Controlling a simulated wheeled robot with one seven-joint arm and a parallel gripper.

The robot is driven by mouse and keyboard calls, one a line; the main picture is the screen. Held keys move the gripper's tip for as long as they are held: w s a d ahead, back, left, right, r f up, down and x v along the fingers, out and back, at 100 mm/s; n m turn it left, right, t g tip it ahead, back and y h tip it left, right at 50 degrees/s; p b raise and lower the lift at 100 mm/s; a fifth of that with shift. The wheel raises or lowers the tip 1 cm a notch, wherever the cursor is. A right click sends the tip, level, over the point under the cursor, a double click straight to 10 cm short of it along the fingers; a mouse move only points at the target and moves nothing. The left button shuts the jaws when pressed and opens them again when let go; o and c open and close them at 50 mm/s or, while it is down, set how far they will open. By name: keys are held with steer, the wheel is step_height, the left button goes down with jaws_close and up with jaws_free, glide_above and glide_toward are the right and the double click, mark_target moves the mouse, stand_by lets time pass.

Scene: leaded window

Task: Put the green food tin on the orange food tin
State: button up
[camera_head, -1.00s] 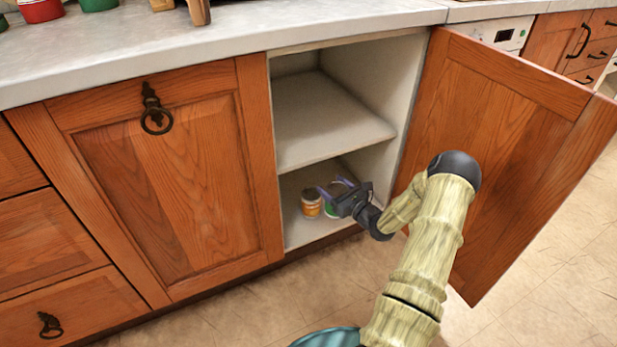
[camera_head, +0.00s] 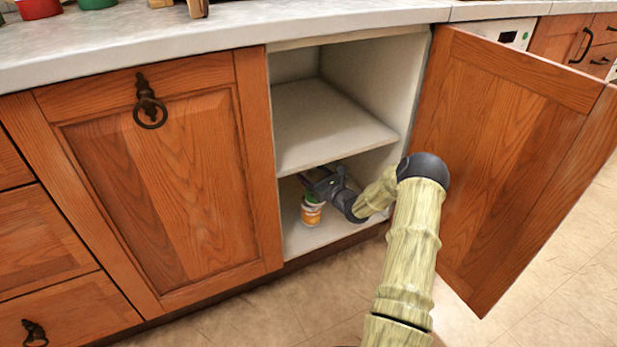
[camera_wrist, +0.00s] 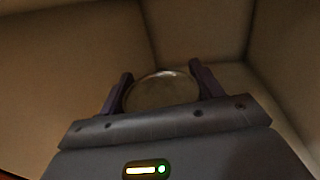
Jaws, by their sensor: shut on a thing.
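The orange food tin (camera_head: 311,216) stands on the floor of the open cupboard, below the shelf. The green food tin (camera_head: 311,197) shows as a small green strip right above it, mostly covered by my gripper (camera_head: 312,181). My gripper is shut on the green tin. In the wrist view the round lid of the green tin (camera_wrist: 161,90) sits between the two fingers of my gripper (camera_wrist: 162,84). The green tin looks lined up over the orange one. I cannot tell whether the two tins touch. The orange tin is hidden in the wrist view.
The cupboard shelf (camera_head: 325,125) lies close above my gripper. The cupboard's open door (camera_head: 510,150) stands to the right of my arm. A closed door (camera_head: 165,180) covers the left side. The cupboard floor (camera_head: 300,241) around the orange tin looks clear.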

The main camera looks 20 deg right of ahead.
steer(key=shift+w+a+f+b, duration=0.15)
steer(key=shift+w+f+b, duration=0.15)
steer(key=shift+w+b, duration=0.25)
steer(key=shift+w+a+f+b, duration=0.15)
steer(key=shift+w+f+b, duration=0.15)
steer(key=shift+w, duration=0.4)
steer(key=shift+f, duration=0.2)
steer(key=shift+r, duration=0.1)
steer(key=o, duration=1.3)
steer(key=shift+s+f, duration=0.1)
steer(key=shift+f, duration=0.1)
steer(key=shift+r, duration=0.15)
steer(key=shift+s+d, duration=0.1)
steer(key=shift+s, duration=0.2)
steer(key=shift+p+v, duration=2.75)
steer(key=shift+v, duration=2.95)
